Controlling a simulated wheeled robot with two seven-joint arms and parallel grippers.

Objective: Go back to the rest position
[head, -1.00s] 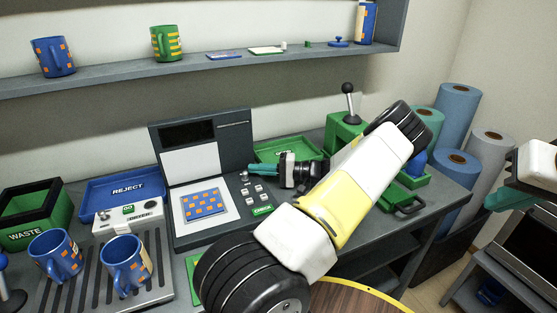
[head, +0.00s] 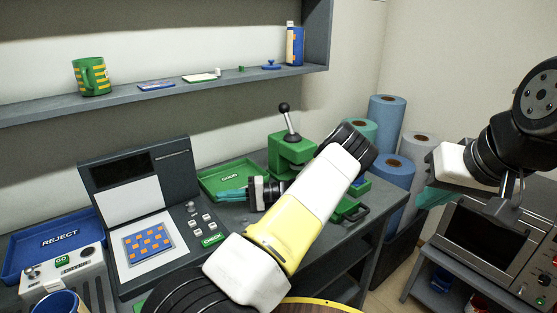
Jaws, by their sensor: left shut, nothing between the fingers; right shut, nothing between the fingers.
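My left gripper (head: 233,194), with teal fingers, is shut and empty. It is over the bench at the near edge of the green GOOD tray (head: 213,173), right of the check machine. My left arm's white and yellow link fills the middle of the head view and hides part of the bench. My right gripper (head: 432,197), also teal, is shut and empty, left of the grey oven-like machine (head: 495,250). Part of it is hidden by its white wrist link.
The check machine (head: 138,170) holds a blue and orange patterned sheet (head: 148,242). A green press (head: 291,150) stands behind my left arm. A blue REJECT tray (head: 55,240) and a blue mug (head: 55,303) are at left. Rolls (head: 387,115) stand at the back right.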

